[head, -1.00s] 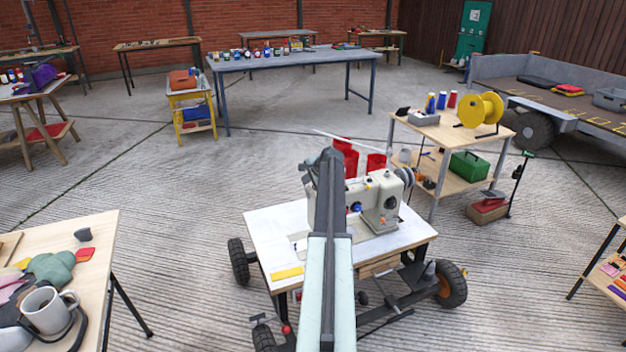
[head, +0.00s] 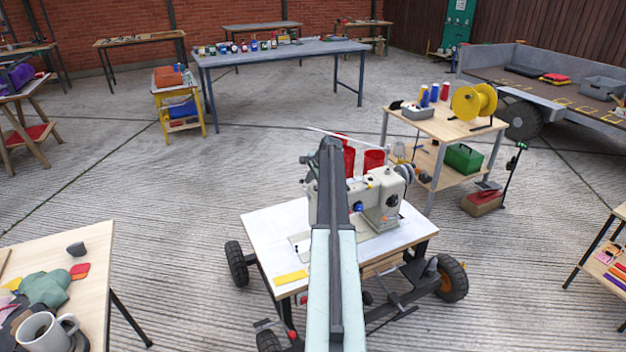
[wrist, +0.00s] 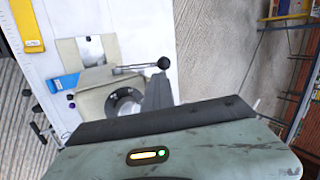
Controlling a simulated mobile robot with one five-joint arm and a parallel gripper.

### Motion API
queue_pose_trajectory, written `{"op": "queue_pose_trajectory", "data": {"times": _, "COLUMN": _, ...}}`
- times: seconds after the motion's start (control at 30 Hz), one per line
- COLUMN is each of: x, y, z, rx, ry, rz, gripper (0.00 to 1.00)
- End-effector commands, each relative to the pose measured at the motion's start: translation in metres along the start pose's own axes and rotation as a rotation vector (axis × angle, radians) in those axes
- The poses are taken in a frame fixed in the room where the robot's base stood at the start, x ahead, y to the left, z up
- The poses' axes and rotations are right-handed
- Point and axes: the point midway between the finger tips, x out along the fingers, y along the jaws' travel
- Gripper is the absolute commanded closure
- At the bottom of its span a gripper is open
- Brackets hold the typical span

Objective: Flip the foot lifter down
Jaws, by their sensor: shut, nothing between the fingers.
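The cream sewing machine (head: 384,200) stands on a white-topped wheeled table, partly hidden behind my arm in the head view. In the wrist view its end (wrist: 108,98) shows. A metal lever with a black ball knob (wrist: 163,62), which looks like the foot lifter, sticks out to the right in that picture. I cannot tell whether it is up or down. My gripper (wrist: 158,88) shows as a dark wedge just below the knob, shut and empty; contact with the lever is not clear. In the head view the gripper (head: 331,145) is over the machine, with its tip details unclear.
Red cones (head: 373,160) stand behind the machine. A side table (head: 440,125) with a yellow spool (head: 474,102) is at right. A cluttered table (head: 95,250) is at front left. Open concrete lies between.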

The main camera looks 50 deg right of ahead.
Motion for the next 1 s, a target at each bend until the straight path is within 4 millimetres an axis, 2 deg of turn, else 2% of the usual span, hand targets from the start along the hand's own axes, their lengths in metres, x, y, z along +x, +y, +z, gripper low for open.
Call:
{"op": "queue_pose_trajectory", "data": {"times": 0.03, "x": 0.005, "y": -0.010, "z": 0.020, "rx": -0.004, "ry": -0.033, "rz": -0.012, "gripper": 1.00}}
{"op": "queue_pose_trajectory", "data": {"times": 0.73, "x": 0.003, "y": -0.006, "z": 0.008, "rx": 0.004, "ry": -0.021, "rz": -0.013, "gripper": 1.00}}
{"op": "queue_pose_trajectory", "data": {"times": 0.87, "x": -0.005, "y": -0.005, "z": 0.009, "rx": 0.004, "ry": -0.021, "rz": -0.013, "gripper": 1.00}}
{"op": "queue_pose_trajectory", "data": {"times": 1.0, "x": -0.025, "y": -0.002, "z": 0.014, "rx": 0.002, "ry": -0.023, "rz": -0.013, "gripper": 1.00}}
